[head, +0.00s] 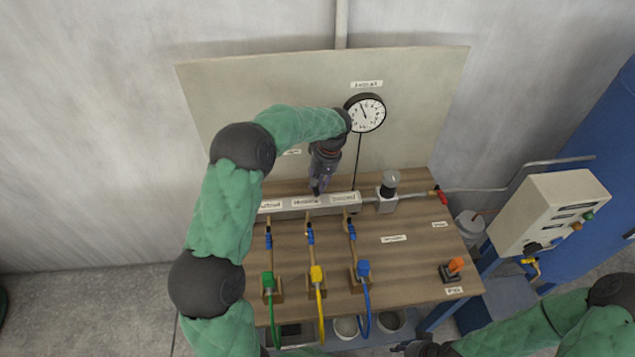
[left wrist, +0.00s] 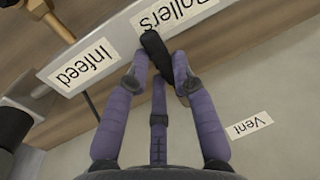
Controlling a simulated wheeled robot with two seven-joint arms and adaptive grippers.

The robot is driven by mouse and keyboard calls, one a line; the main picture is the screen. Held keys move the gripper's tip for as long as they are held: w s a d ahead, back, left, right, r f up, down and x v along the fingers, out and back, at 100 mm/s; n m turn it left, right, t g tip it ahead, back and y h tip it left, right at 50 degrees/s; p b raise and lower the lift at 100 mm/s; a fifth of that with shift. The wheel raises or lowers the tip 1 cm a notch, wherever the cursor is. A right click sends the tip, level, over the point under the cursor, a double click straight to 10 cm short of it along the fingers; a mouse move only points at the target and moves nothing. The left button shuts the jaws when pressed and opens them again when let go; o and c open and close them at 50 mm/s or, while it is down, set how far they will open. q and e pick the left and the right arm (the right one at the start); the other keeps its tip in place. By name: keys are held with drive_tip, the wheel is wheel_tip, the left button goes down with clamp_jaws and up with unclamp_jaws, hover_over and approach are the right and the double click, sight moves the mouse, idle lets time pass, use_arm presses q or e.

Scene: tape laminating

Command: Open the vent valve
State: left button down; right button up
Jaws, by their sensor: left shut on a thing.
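A black lever-like handle (left wrist: 156,48) shows between the purple fingers of my left gripper (left wrist: 163,82) in the left wrist view. I take it for the vent valve's handle; its body is hidden. My left gripper (head: 317,190) also shows in the head view, reaching down in front of the backboard, just behind the labelled manifold bar (head: 348,198). It is shut on the black handle. The "Vent" label (left wrist: 249,125) is on the pale backboard beside the fingers. My right gripper (head: 427,346) is at the bottom edge of the head view, partly cut off.
A round gauge (head: 367,114) hangs on the backboard (head: 420,85). A regulator (head: 388,190) and red-handled valve (head: 441,197) stand right of the manifold. Green, yellow and blue hose fittings (head: 363,270) line the wooden bench (head: 415,260). An orange switch (head: 455,266) and control box (head: 548,215) are right.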

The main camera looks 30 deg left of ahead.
idle(0.3)
use_arm(q)
drive_tip(key=c, duration=1)
unclamp_jaws()
drive_tip(key=r, duration=0.4)
drive_tip(key=w+d+r, duration=0.1)
drive_tip(key=r, duration=0.3)
drive_tip(key=d+r, duration=0.1)
drive_tip(key=r, duration=0.2)
drive_tip(key=shift+w+r, duration=0.3)
drive_tip(key=shift+r, duration=0.1)
